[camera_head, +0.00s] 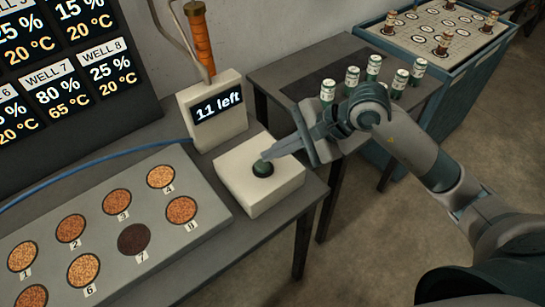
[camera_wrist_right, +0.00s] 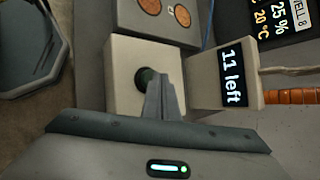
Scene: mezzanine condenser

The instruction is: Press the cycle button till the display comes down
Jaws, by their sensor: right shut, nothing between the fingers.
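The cycle button (camera_head: 263,168) is a dark green round knob on top of a cream box (camera_head: 285,187) at the table's right end. The display (camera_head: 218,108) stands behind the box and reads "11 left"; it also shows in the right wrist view (camera_wrist_right: 232,78). My right gripper (camera_head: 266,156) is shut and empty, its fingertips at the button, hiding part of it. In the right wrist view the tips (camera_wrist_right: 160,82) overlap the button's edge (camera_wrist_right: 147,78); I cannot tell whether they press it. My left gripper is not in view.
A grey panel (camera_head: 205,222) with several numbered round wells lies left of the box. A wall screen (camera_head: 100,85) lists well percentages and temperatures. Several green-and-white vials (camera_head: 352,80) stand on a table behind my right arm. A blue-edged tray (camera_head: 395,45) holds several small bottles.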

